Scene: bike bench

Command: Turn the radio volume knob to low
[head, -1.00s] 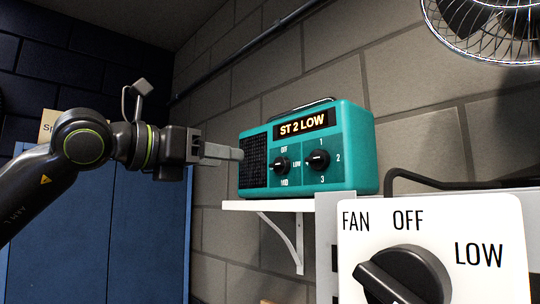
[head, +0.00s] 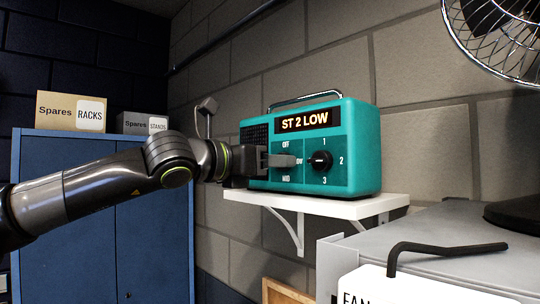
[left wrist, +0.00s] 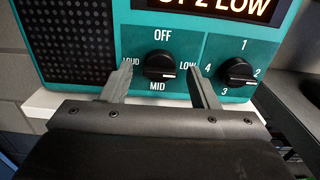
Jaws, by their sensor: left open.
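The teal radio (head: 345,160) stands on a white shelf (head: 350,208) against the block wall, and its display reads "ST 2 LOW". In the left wrist view, the volume knob (left wrist: 159,67) is black with OFF, LOW, MID and LOUD around it. Its white mark points right, near LOW. My left gripper (head: 285,160) is in front of the radio; its fingers hide the volume knob in the head view. In the left wrist view the left gripper (left wrist: 160,85) is open, with one finger on each side of the volume knob. The right gripper is not in view.
The station knob (head: 320,160) sits just right of the volume knob, its mark toward 2. A grey cabinet top with a black hex key (head: 445,249) is at lower right. A blue cabinet (head: 150,235) stands behind my arm.

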